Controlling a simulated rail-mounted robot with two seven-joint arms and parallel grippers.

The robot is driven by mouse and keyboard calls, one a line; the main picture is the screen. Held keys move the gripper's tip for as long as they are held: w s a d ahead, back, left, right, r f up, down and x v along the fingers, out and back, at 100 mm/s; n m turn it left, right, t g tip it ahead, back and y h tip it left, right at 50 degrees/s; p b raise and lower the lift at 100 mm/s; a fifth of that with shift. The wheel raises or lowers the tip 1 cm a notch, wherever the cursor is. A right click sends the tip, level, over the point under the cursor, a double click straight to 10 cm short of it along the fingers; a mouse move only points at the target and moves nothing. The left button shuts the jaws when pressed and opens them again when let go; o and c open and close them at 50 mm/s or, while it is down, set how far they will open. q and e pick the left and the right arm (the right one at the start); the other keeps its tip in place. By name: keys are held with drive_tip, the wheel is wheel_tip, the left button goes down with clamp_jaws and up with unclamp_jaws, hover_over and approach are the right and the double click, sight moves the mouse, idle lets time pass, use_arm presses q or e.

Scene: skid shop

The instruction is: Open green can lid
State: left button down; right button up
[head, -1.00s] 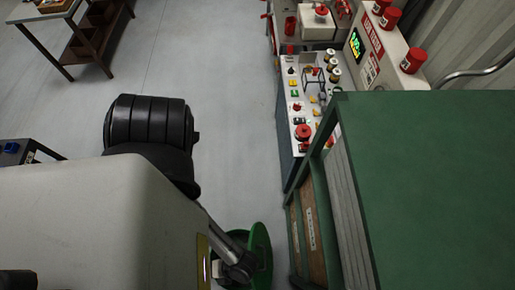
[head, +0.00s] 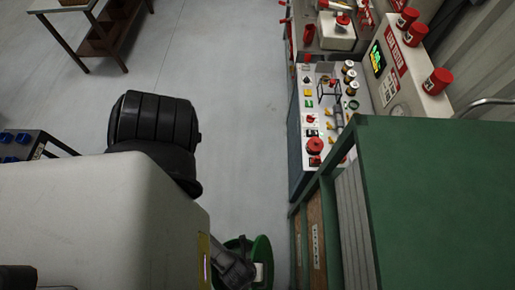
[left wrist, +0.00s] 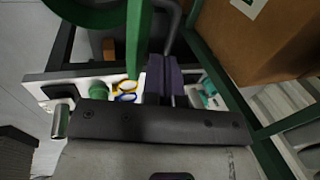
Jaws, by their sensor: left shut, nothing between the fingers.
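The green can (head: 263,249) shows at the bottom edge of the head view, partly hidden by my left arm. Its round green rim surrounds a dark area; I cannot tell clearly which part is the lid. My left gripper (head: 246,268) is at the can in the head view, its fingertips hard to make out. In the left wrist view a green curved rim and upright green strip (left wrist: 134,40) stand close to my left gripper (left wrist: 162,72), which is shut and empty. Contact cannot be told. My right gripper is in neither view.
A green-topped bench (head: 440,190) fills the right side, with a brown box (left wrist: 255,40) on its lower part. A control panel (head: 322,115) with red knobs stands behind it. A dark table (head: 95,35) is at the far left. Grey floor between is clear.

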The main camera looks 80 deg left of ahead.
use_arm(q)
drive_tip(key=x, duration=0.7)
drive_tip(key=shift+f+b, duration=0.25)
drive_tip(key=shift+b, duration=0.05)
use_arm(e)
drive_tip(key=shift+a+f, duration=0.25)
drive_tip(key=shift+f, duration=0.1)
